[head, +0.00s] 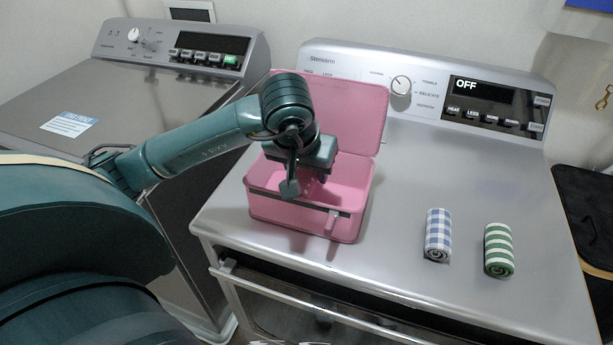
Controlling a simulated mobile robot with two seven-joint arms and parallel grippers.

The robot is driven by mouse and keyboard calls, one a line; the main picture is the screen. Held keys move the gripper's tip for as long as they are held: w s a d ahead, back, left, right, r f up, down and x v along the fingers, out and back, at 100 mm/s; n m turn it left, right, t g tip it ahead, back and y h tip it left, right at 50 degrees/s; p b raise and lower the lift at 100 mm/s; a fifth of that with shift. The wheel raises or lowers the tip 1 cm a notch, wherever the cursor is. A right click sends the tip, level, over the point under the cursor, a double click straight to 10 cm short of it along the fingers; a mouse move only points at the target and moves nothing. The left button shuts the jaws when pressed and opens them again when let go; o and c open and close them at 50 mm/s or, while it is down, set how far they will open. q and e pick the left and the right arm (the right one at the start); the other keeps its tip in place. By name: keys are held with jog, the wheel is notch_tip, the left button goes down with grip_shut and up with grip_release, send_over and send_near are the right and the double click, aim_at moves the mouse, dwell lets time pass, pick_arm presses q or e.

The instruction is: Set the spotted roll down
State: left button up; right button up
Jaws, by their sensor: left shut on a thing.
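My left gripper (307,181) points down into the open pink box (304,218), which stands on the dryer top with its lid (345,112) raised at the back. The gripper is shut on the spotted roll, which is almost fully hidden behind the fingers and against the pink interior. I cannot tell whether the roll touches the box floor. My right gripper is not in view.
A blue checked roll (438,235) and a green striped roll (499,250) lie on the dryer top (450,180), right of the box. The dryer's control panel (495,105) reads OFF. A second appliance (120,110) stands at left. The surface between box and rolls is clear.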

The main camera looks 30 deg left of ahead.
pick_arm(q)
notch_tip(320, 180, down, 2)
jog(key=shift+f, duration=0.2)
jog(key=o, duration=1)
